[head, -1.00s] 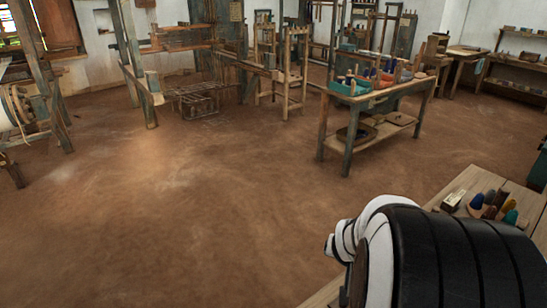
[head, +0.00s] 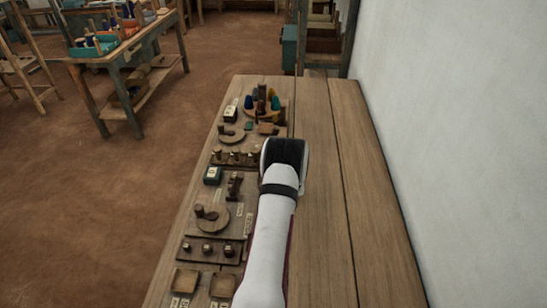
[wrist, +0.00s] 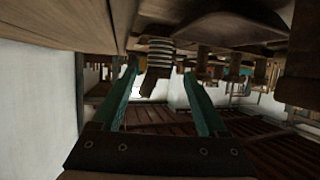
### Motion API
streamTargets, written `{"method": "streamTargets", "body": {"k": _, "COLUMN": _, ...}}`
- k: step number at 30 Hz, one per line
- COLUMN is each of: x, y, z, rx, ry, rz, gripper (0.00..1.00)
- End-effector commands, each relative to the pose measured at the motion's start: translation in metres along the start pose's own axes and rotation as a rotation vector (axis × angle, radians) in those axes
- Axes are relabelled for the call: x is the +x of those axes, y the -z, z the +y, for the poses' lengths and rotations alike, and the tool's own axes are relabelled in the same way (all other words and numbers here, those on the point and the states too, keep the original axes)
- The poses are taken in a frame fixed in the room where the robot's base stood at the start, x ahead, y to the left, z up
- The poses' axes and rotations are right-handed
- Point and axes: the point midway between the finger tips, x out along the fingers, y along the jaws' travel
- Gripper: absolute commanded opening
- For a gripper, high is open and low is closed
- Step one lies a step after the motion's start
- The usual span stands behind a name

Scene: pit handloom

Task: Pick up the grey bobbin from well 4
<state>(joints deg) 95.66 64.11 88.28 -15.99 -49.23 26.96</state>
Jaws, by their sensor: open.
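In the wrist view, my gripper (wrist: 160,70) is open, with a teal finger on each side and a gap between them. A grey, banded bobbin (wrist: 160,50) with a dark wooden end shows between and just beyond the fingertips; I cannot tell whether they touch it. In the head view, my arm hides the gripper, and I cannot pick out the grey bobbin. A row of brown pegs on a wooden rack (head: 232,163) stands on the bench left of my arm. No well number is readable, so I cannot tell which is well 4.
The bench (head: 330,190) has clear planks on its right, beside a white wall (head: 450,150). A round holder with coloured cones (head: 262,103) stands at its far end. Wooden fittings and two square trays (head: 186,280) line its left side. Another table (head: 125,60) stands at upper left.

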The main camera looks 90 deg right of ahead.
Motion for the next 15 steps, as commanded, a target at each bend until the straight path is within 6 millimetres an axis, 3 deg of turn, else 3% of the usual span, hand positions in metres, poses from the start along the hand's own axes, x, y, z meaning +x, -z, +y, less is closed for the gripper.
{"method": "streamTargets", "body": {"k": 5, "x": 0.031, "y": -0.002, "z": 0.002, "rx": -0.001, "ry": 0.001, "rz": 0.000, "gripper": 0.76}}
{"method": "streamTargets", "body": {"k": 12, "x": 0.035, "y": -0.002, "z": 0.002, "rx": -0.001, "ry": 0.000, "rz": -0.001, "gripper": 0.76}}
{"method": "streamTargets", "body": {"k": 15, "x": 0.035, "y": -0.002, "z": 0.002, "rx": -0.001, "ry": 0.000, "rz": -0.001, "gripper": 0.60}}
